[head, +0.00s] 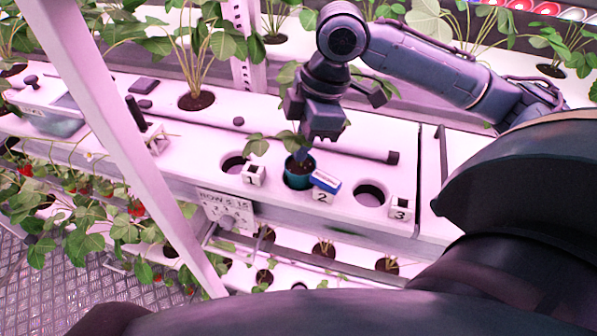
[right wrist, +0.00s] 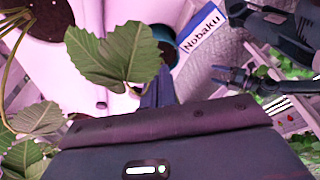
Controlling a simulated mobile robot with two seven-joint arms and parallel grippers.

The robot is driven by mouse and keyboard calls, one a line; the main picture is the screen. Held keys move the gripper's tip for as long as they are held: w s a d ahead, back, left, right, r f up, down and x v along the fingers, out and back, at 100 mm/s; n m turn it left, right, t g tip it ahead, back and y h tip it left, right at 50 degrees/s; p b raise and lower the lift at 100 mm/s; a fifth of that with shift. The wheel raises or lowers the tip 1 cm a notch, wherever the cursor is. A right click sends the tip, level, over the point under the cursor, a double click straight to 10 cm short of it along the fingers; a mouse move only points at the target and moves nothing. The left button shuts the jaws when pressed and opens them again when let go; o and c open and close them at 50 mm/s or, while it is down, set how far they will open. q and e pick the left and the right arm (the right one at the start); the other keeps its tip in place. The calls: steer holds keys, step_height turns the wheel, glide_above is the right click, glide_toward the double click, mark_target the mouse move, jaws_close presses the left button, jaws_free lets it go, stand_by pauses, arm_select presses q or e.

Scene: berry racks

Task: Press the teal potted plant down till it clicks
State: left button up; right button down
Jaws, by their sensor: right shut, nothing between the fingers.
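The teal potted plant (head: 298,172) sits in the middle hole, by the block marked 2 (head: 322,196), in the head view. Its teal rim and part of its wall show above the white rack top (head: 217,131). Its leaves spread to the left. My right gripper (head: 322,136) is shut and empty, just above and slightly behind the pot. I cannot tell whether it touches the plant. In the right wrist view leaves (right wrist: 112,58) hide much of what lies below the gripper. My left gripper is not in view in the head view.
Empty holes lie either side, by block 1 (head: 253,175) and block 3 (head: 400,208). A blue-and-white label (head: 326,181) stands close to the pot's right. A dark-ended rod (head: 370,155) lies behind the holes. A slanted white post (head: 120,130) crosses the left.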

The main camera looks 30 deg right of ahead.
mark_target(302, 163)
steer(key=shift+x, duration=0.85)
steer(key=shift+d, duration=0.2)
steer(key=shift+a+p+v, duration=0.15)
steer(key=shift+p+v, duration=0.2)
steer(key=shift+v, duration=0.25)
steer(key=shift+a+p+v, duration=0.15)
steer(key=shift+p+v, duration=0.15)
steer(key=shift+v, duration=0.35)
steer(key=shift+w+r, duration=0.1)
steer(key=shift+r, duration=0.1)
steer(key=shift+a+v, duration=0.2)
steer(key=shift+v, duration=0.6)
steer(key=shift+a+v, duration=0.15)
steer(key=shift+v, duration=0.6)
steer(key=shift+r, duration=0.1)
